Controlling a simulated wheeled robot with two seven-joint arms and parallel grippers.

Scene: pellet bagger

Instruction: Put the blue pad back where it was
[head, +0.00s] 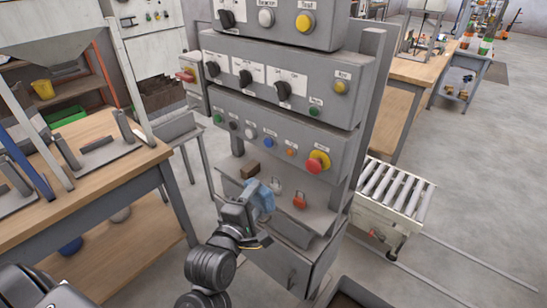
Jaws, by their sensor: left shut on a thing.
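The blue pad (265,198) is held at the tip of my left gripper (251,195), which is shut on it. The pad is in front of the small shelf (318,217) on the grey control console. The gripper hides part of the pad, and I cannot tell if the pad touches the shelf. My right gripper is not in view.
On the shelf are a brown block (250,169), a pale padlock-like item (275,185) and a red padlock (299,201). Console panels (268,135) with buttons and knobs rise above. A roller conveyor (395,192) stands right; a wooden bench (110,172) stands left.

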